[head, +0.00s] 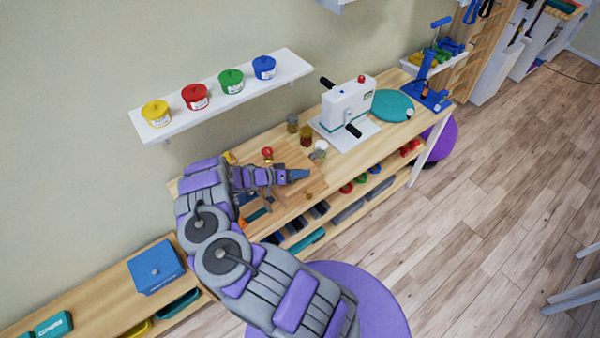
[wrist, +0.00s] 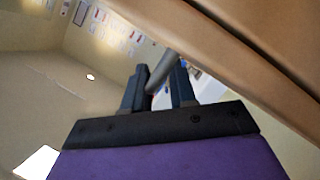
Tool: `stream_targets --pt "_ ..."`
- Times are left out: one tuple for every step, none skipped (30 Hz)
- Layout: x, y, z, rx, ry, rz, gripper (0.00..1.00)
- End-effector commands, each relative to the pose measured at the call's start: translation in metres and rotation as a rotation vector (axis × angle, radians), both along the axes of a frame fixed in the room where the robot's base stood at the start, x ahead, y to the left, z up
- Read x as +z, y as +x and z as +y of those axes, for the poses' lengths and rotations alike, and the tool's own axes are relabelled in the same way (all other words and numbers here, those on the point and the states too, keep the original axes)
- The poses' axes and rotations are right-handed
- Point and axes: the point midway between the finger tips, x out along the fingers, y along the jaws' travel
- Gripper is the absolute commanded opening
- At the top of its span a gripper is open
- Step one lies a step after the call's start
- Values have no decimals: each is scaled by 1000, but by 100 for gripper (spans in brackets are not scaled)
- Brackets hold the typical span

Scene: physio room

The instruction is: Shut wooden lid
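My gripper (head: 298,175) is at the end of my purple and grey arm, low over the wooden bench in the head view. In the wrist view its two dark fingers (wrist: 160,85) stand apart, with a grey rod (wrist: 164,66) between them. I cannot tell whether both fingers touch the rod. A wooden panel (wrist: 255,60), likely the lid, fills the upper right of the wrist view, very close to the fingers. In the head view a browner wooden surface (head: 312,187) shows beside my gripper. My arm hides part of it, and the lid's angle is unclear.
A small red-topped jar (head: 267,154) and several other jars stand behind my gripper. A white machine (head: 347,105) and a teal disc (head: 393,105) are farther right on the bench. A white shelf (head: 285,75) with colored tubs hangs above. A purple ball (head: 365,295) is in front.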

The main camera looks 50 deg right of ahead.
Motion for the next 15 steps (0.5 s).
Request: stream_targets --pt "0 1 0 2 1 -2 34" --pt "0 0 0 2 1 -2 36" --pt "0 0 -1 1 2 -3 36" --pt "0 0 -1 1 2 -3 36" --pt "0 0 -2 1 2 -3 36" --pt "0 -1 -2 0 2 -3 36" --pt "0 -1 -3 0 2 -2 36" --pt "0 -1 -3 0 2 -2 36" --pt "0 -1 -3 0 2 -2 36" --pt "0 -1 -3 -1 2 -1 36" --pt "0 -2 -3 -1 2 -1 36" --pt "0 -2 -4 -2 2 -1 36" --pt "0 -2 -4 -2 2 -1 36" --pt "0 -2 -3 -2 2 -1 36" --pt "0 -1 -3 -2 1 -1 36"
